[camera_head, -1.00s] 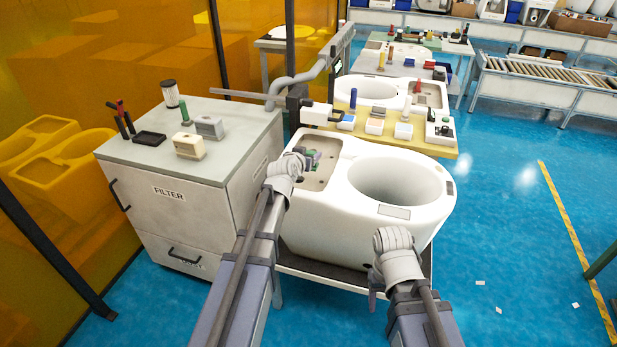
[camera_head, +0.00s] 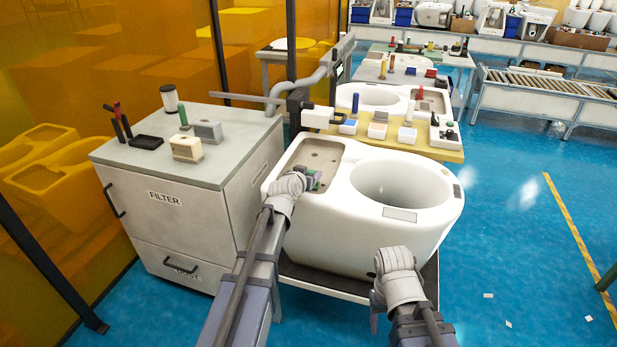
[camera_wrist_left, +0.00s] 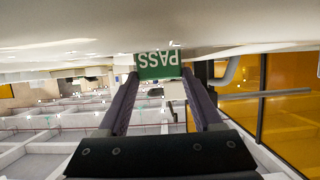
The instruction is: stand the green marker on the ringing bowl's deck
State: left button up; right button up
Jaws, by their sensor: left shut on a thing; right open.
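The green marker (camera_wrist_left: 158,66), a small block lettered PASS that reads upside down in the left wrist view, is between the fingers of my left gripper (camera_wrist_left: 160,84). In the head view my left gripper (camera_head: 308,181) is shut on the marker (camera_head: 313,178) at the near edge of the white bowl's deck (camera_head: 322,153). The deck is a recessed grey-brown panel left of the basin (camera_head: 400,182). I cannot tell whether the marker touches the deck; the wrist partly hides it. My right gripper (camera_head: 375,300) is open, low in front of the bowl.
A filter cabinet (camera_head: 175,190) stands left, with a black tray (camera_head: 146,142), a cream block (camera_head: 186,149) and a filter (camera_head: 169,98) on top. A yellow board (camera_head: 430,148) with stamp-like tools lies behind the bowl. A second bowl (camera_head: 372,96) stands beyond. Blue floor is open to the right.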

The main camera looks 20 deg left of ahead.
pick_arm(q)
jog(key=shift+f, duration=0.15)
jog(key=o, duration=1.4)
jog(key=shift+o, duration=0.2)
